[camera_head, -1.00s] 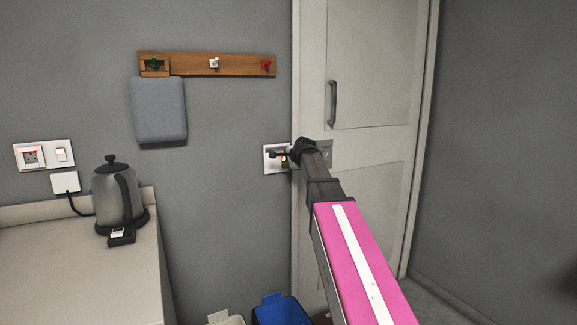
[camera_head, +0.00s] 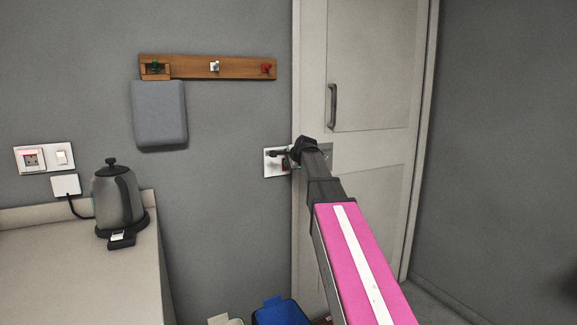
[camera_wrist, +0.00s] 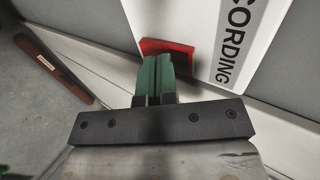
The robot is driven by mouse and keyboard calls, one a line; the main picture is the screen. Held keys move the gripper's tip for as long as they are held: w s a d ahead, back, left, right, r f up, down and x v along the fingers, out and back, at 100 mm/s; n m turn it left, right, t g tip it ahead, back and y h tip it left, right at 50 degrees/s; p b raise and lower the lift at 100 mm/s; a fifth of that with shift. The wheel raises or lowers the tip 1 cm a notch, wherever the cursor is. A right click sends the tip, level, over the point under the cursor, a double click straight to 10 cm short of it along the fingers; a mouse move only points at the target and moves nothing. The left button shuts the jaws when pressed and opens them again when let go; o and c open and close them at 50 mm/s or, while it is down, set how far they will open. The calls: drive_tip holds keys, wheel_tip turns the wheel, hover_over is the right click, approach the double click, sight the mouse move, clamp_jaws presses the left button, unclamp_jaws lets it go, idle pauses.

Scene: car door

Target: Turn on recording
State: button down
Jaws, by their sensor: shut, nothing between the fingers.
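A white panel (camera_head: 268,163) is on the wall beside the door frame, partly hidden by my gripper. A red switch (camera_wrist: 172,48) sits beside that strip. My gripper (camera_wrist: 152,62) is shut and empty, its green fingers together. The fingertips overlap the lower-left part of the red switch in the picture; I cannot tell whether they touch it. In the head view my gripper (camera_head: 283,157) is in front of the panel.
A pale door (camera_head: 375,140) with a handle (camera_head: 332,105) stands right behind my arm. A kettle (camera_head: 117,195) is on the counter (camera_head: 75,270) at left, below a socket plate (camera_head: 45,157). A hook board (camera_head: 190,67) hangs above a grey pad (camera_head: 160,112). A blue bin (camera_head: 280,312) is below.

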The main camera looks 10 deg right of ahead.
drive_tip(key=s+f+v, duration=0.1)
drive_tip(key=v, duration=1.2)
drive_tip(key=shift+s+d+f, duration=0.15)
drive_tip(key=shift+d+f, duration=0.05)
drive_tip(key=shift+f, duration=0.05)
drive_tip(key=shift+f, duration=0.1)
drive_tip(key=shift+s+d+f, duration=0.1)
drive_tip(key=shift+s+f, duration=0.05)
drive_tip(key=shift+f, duration=0.5)
